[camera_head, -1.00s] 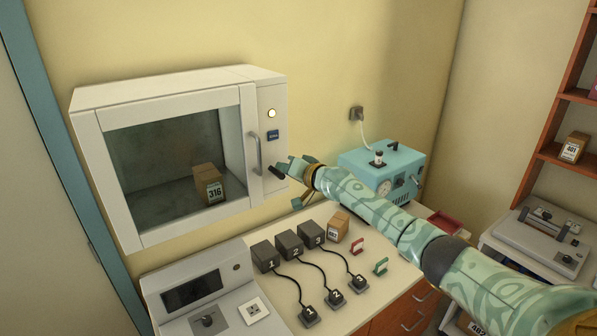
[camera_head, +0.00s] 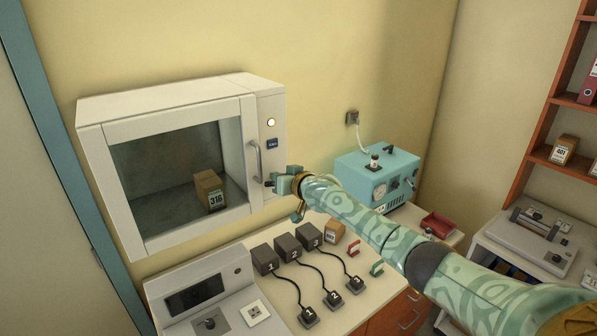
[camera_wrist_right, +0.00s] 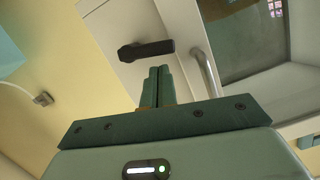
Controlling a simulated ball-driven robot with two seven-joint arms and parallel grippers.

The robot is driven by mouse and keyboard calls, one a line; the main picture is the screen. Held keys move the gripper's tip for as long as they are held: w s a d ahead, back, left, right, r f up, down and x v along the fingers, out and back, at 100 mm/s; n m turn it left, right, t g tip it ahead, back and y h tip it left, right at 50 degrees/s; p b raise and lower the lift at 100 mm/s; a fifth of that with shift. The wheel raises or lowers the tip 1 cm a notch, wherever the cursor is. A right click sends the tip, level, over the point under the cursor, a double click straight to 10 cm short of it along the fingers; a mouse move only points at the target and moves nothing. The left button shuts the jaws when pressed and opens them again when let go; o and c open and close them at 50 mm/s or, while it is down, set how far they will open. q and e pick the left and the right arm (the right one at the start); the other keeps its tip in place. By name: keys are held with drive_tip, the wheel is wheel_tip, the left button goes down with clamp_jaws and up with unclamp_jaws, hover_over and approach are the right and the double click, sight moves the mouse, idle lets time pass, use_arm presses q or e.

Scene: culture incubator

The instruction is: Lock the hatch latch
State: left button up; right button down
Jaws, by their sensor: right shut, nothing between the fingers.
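The white incubator (camera_head: 180,105) hangs on the wall at the left, its windowed hatch (camera_head: 120,200) looking shut. A vertical metal handle (camera_head: 256,160) is on the hatch's right side; it also shows in the wrist view (camera_wrist_right: 207,75). The black latch (camera_wrist_right: 147,49) is a short bar on the pale front panel, just beyond my right fingertips. In the head view it is a small dark piece (camera_head: 268,184), partly hidden by my gripper. My right gripper (camera_head: 275,184) is shut and empty, its fingers (camera_wrist_right: 158,72) together below the latch in the wrist view. Contact cannot be told.
Below is a counter with several numbered dark blocks (camera_head: 289,247) and cabled plugs. A box labelled 316 (camera_head: 209,190) sits inside the incubator. Open air lies before the hatch.

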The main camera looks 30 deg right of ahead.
drive_tip(key=s+d+r+p, duration=0.2)
drive_tip(key=s+r, duration=0.3)
drive_tip(key=s, duration=0.4)
drive_tip(key=shift+s+r+p, duration=0.2)
drive_tip(key=shift+s+p, duration=0.15)
drive_tip(key=shift+p, duration=0.25)
drive_tip(key=shift+a, duration=0.1)
